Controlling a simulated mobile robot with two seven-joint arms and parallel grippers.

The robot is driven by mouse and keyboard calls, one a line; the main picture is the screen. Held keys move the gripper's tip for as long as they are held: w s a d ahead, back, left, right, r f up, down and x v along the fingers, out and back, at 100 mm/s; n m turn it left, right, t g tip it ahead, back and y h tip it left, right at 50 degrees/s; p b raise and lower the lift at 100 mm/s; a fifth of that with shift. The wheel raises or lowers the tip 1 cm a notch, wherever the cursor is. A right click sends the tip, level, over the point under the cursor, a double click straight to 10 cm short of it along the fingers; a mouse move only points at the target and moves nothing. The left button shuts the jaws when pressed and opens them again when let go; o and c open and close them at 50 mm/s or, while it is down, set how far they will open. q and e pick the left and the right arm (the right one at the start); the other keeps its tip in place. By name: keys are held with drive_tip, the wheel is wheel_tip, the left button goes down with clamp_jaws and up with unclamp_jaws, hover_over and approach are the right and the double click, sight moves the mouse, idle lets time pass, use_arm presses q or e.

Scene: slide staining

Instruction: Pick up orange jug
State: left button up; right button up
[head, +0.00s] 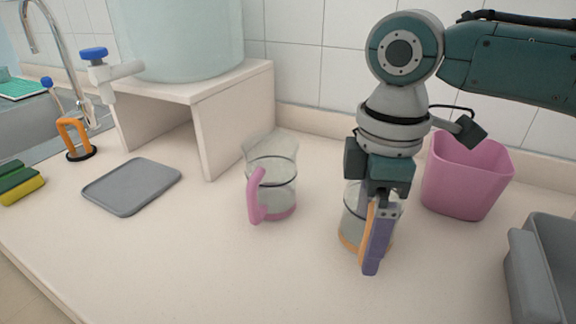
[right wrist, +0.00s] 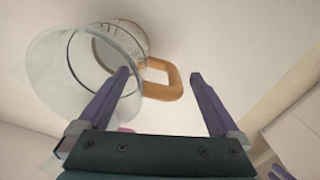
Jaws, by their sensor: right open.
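The orange jug (head: 351,228) is a clear jug with an orange base and orange handle. It stands on the counter, partly hidden behind my right gripper (head: 374,262) in the head view. In the right wrist view the jug (right wrist: 60,70) is at the upper left, and its orange handle (right wrist: 165,82) lies between the two fingers of my right gripper (right wrist: 160,75). The fingers are apart, with one finger overlapping the jug's clear wall in the picture. I cannot tell whether they touch the handle. My left gripper is not in view.
A clear jug with a pink handle (head: 256,195) stands to the left. A pink bin (head: 465,175) is behind at right, and a grey bin (head: 540,270) is at the right edge. A grey mat (head: 130,186) lies left, near a shelf (head: 232,120). The front counter is clear.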

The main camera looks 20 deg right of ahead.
wheel_tip(320, 180, down, 3)
drive_tip(key=shift+f, duration=0.15)
clamp_jaws()
idle(0.8)
